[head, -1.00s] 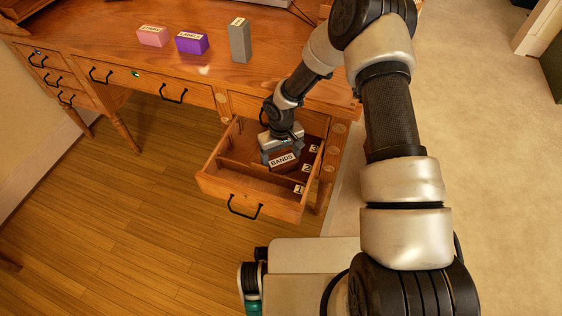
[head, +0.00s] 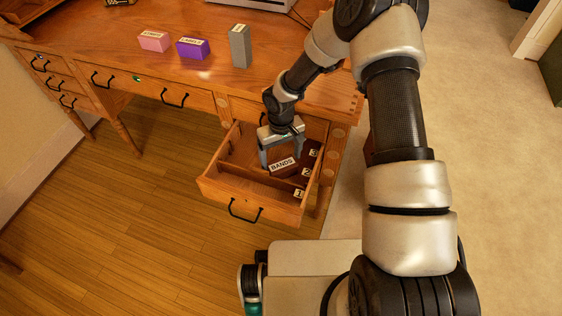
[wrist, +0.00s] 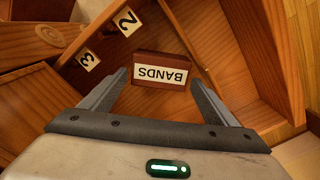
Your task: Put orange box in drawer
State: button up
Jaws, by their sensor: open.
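A small reddish-brown box labelled BANDS (head: 284,163), the closest thing to an orange box, is inside the open desk drawer (head: 245,192). The wrist view shows the box (wrist: 160,70) near the number 2 label, with its label upside down. It seems to rest in the middle compartment, though the fingers partly hide this in the head view. My gripper (head: 281,160) is open above the box. In the wrist view, the fingertips of the gripper (wrist: 160,78) stand apart on either side of the box, with gaps visible.
The drawer has dividers and labels 1, 2 and 3 along its right side. On the desk top (head: 110,30) stand a pink box (head: 154,42), a purple box (head: 193,48) and a grey upright box (head: 240,47). The wooden floor left of the drawer is clear.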

aim_at(281, 163)
notch_tip(281, 163, up, 8)
jog(key=p, duration=0.1)
dwell(0.4)
